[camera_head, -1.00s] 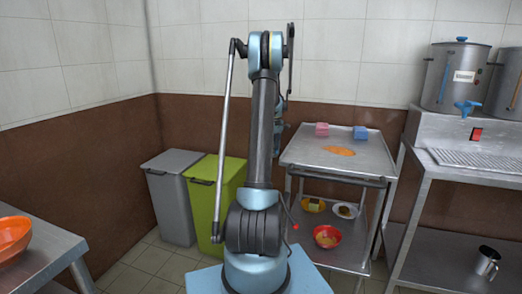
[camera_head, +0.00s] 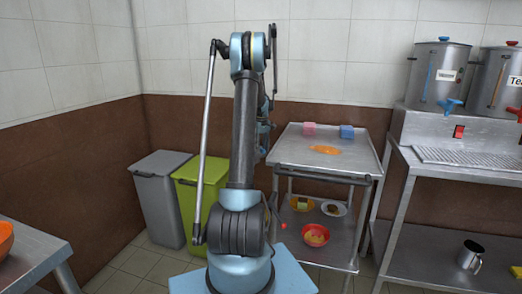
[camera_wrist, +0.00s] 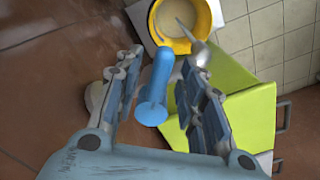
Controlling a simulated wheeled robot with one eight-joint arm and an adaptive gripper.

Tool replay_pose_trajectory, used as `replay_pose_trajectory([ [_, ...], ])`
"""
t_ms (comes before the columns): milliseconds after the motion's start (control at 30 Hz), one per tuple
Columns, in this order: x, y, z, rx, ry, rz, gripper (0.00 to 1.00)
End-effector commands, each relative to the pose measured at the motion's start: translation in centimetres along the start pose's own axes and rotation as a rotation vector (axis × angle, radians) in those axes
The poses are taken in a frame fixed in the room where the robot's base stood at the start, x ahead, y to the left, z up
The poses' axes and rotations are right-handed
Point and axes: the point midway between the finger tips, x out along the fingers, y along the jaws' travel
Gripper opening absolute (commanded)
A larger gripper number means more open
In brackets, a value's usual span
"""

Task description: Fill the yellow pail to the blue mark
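In the wrist view a yellow round vessel (camera_wrist: 158,32) with pale contents shows at the top, beyond my fingertips. It may be the yellow pail. I see no blue mark on it. A thick blue handle (camera_wrist: 158,85) lies between the two fingers of my gripper (camera_wrist: 160,62), its blunt end towards the palm. The fingers stand apart around it and appear to hold it; their contact is not clear. A silver spoon-like piece (camera_wrist: 195,50) shows by the right fingertip, and its link to the handle is hidden.
Two steel stockpots (camera_head: 438,75) with taps stand on a steel counter (camera_head: 400,165) at right. A steel cart (camera_head: 300,155) carries bowls on its lower shelf. A grey bin (camera_head: 160,195) and a green bin (camera_head: 188,205) stand by the wall. A metal mug (camera_head: 470,257) sits on the counter's lower shelf.

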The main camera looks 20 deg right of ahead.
Motion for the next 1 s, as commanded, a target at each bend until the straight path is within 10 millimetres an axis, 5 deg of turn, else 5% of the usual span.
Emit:
replay_pose_trajectory([
  [267, -0.8, 0.0, 0.1, 0.000, -0.001, 0.000, 0.37],
  [700, -8.4, 0.0, 0.0, 0.000, -0.001, 0.000, 0.37],
  [1000, -11.6, 0.0, 0.0, 0.000, -0.001, 0.000, 0.37],
])
